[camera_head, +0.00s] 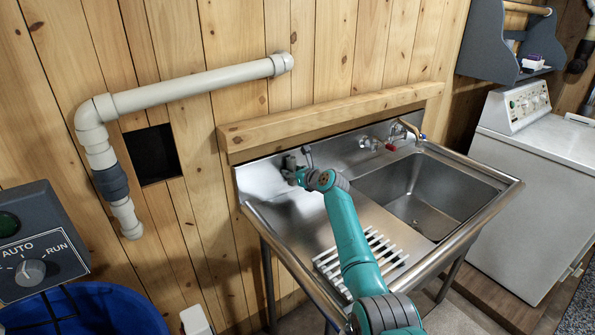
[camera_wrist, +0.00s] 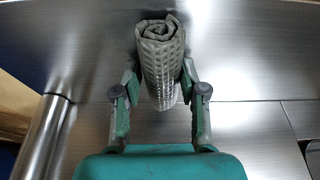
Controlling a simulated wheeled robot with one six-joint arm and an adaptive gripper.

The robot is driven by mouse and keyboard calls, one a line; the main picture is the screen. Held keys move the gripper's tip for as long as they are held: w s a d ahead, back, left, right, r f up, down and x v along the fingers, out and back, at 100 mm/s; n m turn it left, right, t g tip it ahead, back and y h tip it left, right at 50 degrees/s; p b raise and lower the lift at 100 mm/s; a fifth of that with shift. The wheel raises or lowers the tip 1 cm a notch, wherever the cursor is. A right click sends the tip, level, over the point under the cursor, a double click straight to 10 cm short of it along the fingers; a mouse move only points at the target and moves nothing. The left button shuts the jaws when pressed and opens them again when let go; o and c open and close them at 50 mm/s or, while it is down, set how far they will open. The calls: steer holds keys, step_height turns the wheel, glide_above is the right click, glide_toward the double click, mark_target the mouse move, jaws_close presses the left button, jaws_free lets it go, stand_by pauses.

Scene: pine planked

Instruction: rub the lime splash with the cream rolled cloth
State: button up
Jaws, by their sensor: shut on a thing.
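The rolled cloth (camera_wrist: 162,77) looks greyish cream, with a woven texture and a spiral end. It stands out between the fingers of my gripper (camera_wrist: 160,84) in the wrist view, gripped from both sides. In the head view my gripper (camera_head: 297,172) is over the left part of the steel sink unit (camera_head: 325,225), near its back panel. The cloth is too small and hidden there to make out clearly. I cannot make out a lime splash in either view; my gripper, arm and the cloth cover part of the steel.
The sink basin (camera_head: 425,195) is to the right, with taps (camera_head: 398,133) behind it. A white slatted rack (camera_head: 360,255) lies on the drainboard, partly behind my arm. A wooden ledge (camera_head: 330,120) runs above the back panel. A grey-white pipe (camera_head: 190,88) is on the wall.

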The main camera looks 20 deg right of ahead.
mark_target(274, 174)
steer(key=shift+s+a, duration=0.25)
steer(key=shift+a, duration=0.65)
steer(key=shift+s+a, duration=0.3)
steer(key=shift+a, duration=0.65)
steer(key=shift+s+a, duration=0.25)
steer(key=shift+a, duration=0.65)
